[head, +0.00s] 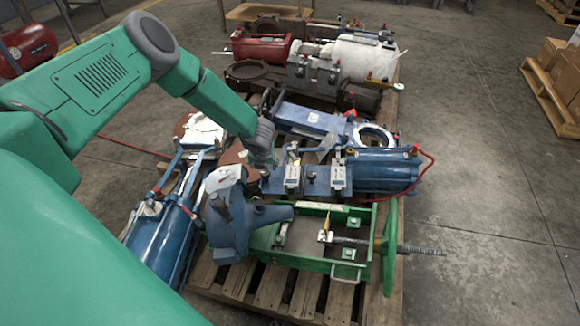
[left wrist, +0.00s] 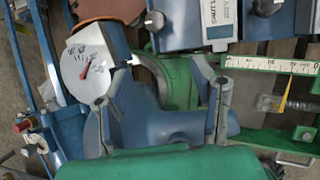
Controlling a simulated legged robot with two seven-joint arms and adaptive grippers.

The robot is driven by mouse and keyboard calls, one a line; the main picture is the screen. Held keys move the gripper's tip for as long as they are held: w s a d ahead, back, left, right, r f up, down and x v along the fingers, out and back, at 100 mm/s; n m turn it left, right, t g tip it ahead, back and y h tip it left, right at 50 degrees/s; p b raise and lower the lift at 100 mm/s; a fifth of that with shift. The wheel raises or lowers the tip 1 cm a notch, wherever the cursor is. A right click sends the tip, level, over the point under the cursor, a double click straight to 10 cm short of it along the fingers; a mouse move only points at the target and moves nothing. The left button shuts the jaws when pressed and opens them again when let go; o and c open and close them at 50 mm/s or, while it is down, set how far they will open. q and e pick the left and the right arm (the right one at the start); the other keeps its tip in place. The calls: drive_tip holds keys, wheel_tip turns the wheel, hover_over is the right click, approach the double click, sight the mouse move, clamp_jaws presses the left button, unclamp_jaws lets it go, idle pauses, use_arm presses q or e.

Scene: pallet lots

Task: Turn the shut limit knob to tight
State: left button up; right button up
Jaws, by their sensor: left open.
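I cannot tell either knob's setting. My right gripper is in neither view.
A green frame (head: 330,263) with a ruler (head: 322,206) and a handwheel (head: 390,248) lies in front. Blue cylinders and other parts crowd the pallet (head: 270,287).

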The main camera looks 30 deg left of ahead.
sight(265, 172)
use_arm(q)
drive_tip(key=w+a+f+b, duration=0.1)
drive_tip(key=f+b, duration=0.1)
drive_tip(key=f, duration=0.2)
drive_tip(key=w+a+f+n+b, duration=0.1)
drive_tip(key=w+a+f+b, duration=0.1)
drive_tip(key=f+b, duration=0.1)
drive_tip(key=w+a+f+n+b, duration=0.1)
drive_tip(key=w+f+b, duration=0.1)
drive_tip(key=f, duration=0.2)
drive_tip(key=shift+w+a+f, duration=0.2)
drive_tip(key=shift+a+f, duration=0.1)
drive_tip(key=shift+f, duration=0.05)
drive_tip(key=shift+w+a+f+b, duration=0.2)
drive_tip(key=shift+f+b, duration=0.3)
drive_tip(key=shift+b, duration=0.15)
drive_tip(key=shift+d, duration=0.1)
drive_tip(key=shift+r, duration=0.15)
drive_tip(key=c, duration=1.1)
